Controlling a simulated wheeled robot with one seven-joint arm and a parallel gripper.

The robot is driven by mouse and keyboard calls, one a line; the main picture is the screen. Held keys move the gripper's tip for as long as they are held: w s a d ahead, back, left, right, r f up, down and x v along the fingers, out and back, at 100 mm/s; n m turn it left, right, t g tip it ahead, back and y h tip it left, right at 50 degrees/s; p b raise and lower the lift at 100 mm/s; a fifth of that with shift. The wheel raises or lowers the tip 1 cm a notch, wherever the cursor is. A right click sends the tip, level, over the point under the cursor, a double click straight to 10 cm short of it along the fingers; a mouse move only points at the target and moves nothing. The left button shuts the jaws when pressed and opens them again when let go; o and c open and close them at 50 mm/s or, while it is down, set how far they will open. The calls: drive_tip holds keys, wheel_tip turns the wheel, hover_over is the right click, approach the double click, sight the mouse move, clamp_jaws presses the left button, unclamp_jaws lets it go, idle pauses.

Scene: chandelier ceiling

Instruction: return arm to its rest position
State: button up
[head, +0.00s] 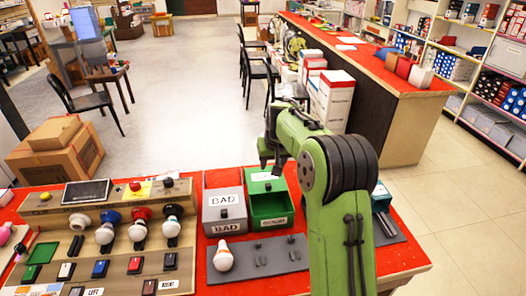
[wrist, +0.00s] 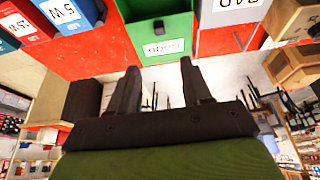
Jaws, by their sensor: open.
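My green arm (head: 340,215) rises from the front right of the red table (head: 400,258) in the head view and bends toward the middle. My gripper (head: 271,163) hangs near the open green box (head: 270,222), partly hidden by my arm. In the wrist view, my gripper (wrist: 158,66) has its two dark fingers apart with nothing between them. The green box labelled GOOD (wrist: 160,25) lies beyond the fingertips, apart from them.
A grey box labelled BAD (head: 224,212) stands left of the green box. A light bulb (head: 223,257) stands on a grey plate (head: 280,268). A panel with several bulbs and switches (head: 122,255) fills the left. Cardboard boxes (head: 52,150) stand behind. The floor beyond is open.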

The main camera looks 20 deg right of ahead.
drive_tip(key=s+a+r+n, duration=0.1)
drive_tip(key=s+a+r, duration=0.35)
drive_tip(key=s, duration=0.35)
drive_tip(key=s+a+r, duration=0.3)
drive_tip(key=s+r, duration=0.3)
drive_tip(key=s, duration=0.3)
drive_tip(key=s+a+f, duration=0.1)
drive_tip(key=s+f, duration=0.1)
drive_tip(key=s, duration=0.7)
drive_tip(key=s+a+f+n+t+y, duration=0.1)
drive_tip(key=s+a, duration=0.1)
drive_tip(key=s, duration=0.8)
drive_tip(key=shift+a+f, duration=0.25)
drive_tip(key=shift+f, duration=0.1)
